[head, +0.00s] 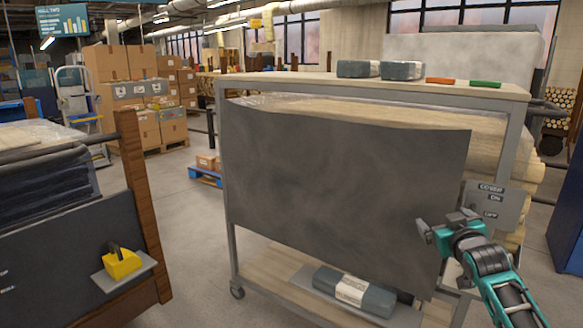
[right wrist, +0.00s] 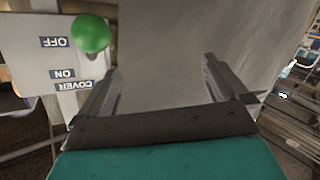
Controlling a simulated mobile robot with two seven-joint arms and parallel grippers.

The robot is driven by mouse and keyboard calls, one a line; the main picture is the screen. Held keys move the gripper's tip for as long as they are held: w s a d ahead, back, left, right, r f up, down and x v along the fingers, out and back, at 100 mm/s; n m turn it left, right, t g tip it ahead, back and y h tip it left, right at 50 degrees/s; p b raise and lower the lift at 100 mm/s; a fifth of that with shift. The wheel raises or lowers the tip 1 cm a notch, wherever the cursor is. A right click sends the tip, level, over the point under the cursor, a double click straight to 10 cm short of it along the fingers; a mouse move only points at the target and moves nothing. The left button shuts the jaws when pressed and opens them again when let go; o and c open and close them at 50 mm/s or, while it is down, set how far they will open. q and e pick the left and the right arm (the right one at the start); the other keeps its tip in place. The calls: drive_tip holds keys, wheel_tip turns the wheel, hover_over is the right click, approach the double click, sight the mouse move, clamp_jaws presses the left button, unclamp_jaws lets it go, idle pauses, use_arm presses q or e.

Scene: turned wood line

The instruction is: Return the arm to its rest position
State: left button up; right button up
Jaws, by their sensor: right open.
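My right gripper (head: 434,226) is at the right of the head view, in front of the right edge of the grey cover sheet (head: 340,180). Its two fingers stand apart, with nothing between them in the right wrist view (right wrist: 160,85). A grey switch plate (head: 492,205) marked COVER, ON and OFF is beside the gripper. In the right wrist view the plate (right wrist: 22,60) appears upside down, and a green ball knob (right wrist: 90,34) shows beside the OFF label, clear of the fingers. My left gripper is out of view.
The cart's top shelf (head: 290,82) holds grey packs (head: 358,69), an orange item (head: 440,81) and a green item (head: 485,84). A wrapped pack (head: 353,291) lies on the lower shelf. A dark bench with a yellow block (head: 121,264) stands left. Floor between them is clear.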

drive_tip(key=s+a+f+n+g+y, duration=0.1)
drive_tip(key=s+a+f+g+y, duration=0.1)
drive_tip(key=s+a+f, duration=0.75)
drive_tip(key=s+a+f+g+y, duration=0.2)
drive_tip(key=s+a+f, duration=0.4)
drive_tip(key=s+f, duration=0.6)
drive_tip(key=s+a+g+y, duration=0.1)
drive_tip(key=s+a, duration=0.3)
drive_tip(key=s, duration=0.9)
use_arm(q)
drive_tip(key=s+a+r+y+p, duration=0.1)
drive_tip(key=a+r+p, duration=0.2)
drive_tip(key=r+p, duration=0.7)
drive_tip(key=p, duration=0.5)
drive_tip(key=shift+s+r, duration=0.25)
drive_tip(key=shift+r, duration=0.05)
use_arm(e)
wheel_tip(320, 180, up, 10)
drive_tip(key=s+d+h, duration=0.1)
drive_tip(key=s+d, duration=0.1)
drive_tip(key=shift+s+m, duration=0.25)
drive_tip(key=shift+m, duration=0.05)
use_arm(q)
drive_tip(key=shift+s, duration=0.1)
